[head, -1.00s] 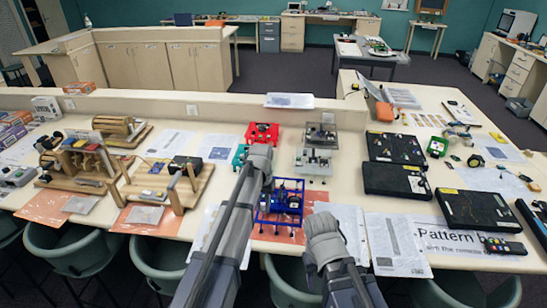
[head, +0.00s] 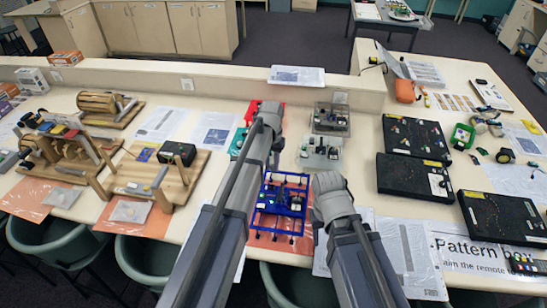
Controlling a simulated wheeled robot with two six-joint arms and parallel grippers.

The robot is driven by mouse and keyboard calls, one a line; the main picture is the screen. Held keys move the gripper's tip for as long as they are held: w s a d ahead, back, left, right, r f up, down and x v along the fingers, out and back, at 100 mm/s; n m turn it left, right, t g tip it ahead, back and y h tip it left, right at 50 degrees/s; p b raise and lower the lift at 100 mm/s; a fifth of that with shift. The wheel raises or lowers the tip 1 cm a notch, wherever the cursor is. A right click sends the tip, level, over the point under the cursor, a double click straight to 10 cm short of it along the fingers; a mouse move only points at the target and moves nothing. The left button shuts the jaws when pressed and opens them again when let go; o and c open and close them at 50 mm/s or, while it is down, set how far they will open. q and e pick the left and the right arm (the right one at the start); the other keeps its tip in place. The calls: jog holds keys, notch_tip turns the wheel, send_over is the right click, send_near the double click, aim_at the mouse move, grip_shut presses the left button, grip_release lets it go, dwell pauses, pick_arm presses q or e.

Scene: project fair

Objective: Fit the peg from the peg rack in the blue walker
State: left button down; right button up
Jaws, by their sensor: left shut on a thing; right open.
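The blue walker (head: 281,204), an open blue frame on thin legs, stands on an orange sheet near the table's front edge. My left gripper (head: 268,104) is beyond it, in front of the red walker (head: 252,112) in the picture. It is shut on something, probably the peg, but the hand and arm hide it. My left arm passes just left of the blue walker and covers part of its surroundings. My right gripper (head: 327,176) is open, just right of the blue walker; its fingertips are hard to see. I cannot pick out the peg rack.
A teal walker (head: 238,144) is partly behind my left arm. Grey devices (head: 320,152) stand behind my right gripper. Wooden machines (head: 153,177) fill the left; black cases (head: 417,138) stand at the right. A low ledge (head: 215,86) runs along the back.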

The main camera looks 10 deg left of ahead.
aim_at(271, 189)
pick_arm(q)
jog(key=shift+s, duration=0.3)
jog(key=shift+w+f+b, duration=0.15)
jog(key=shift+f+b, duration=0.5)
jog(key=shift+b, duration=0.05)
notch_tip(271, 189, down, 2)
jog(key=shift+f+b, duration=0.1)
jog(key=shift+b, duration=1.05)
notch_tip(271, 189, down, 4)
jog(key=b, duration=0.4)
jog(key=shift+r+p, duration=0.3)
jog(key=shift+p, duration=0.05)
pick_arm(e)
notch_tip(271, 189, down, 7)
jog(key=shift+s, duration=0.25)
pick_arm(q)
jog(key=shift+s, duration=0.2)
jog(key=shift+f+b, duration=1)
jog(key=shift+b, duration=0.05)
pick_arm(e)
jog(key=shift+f, duration=1)
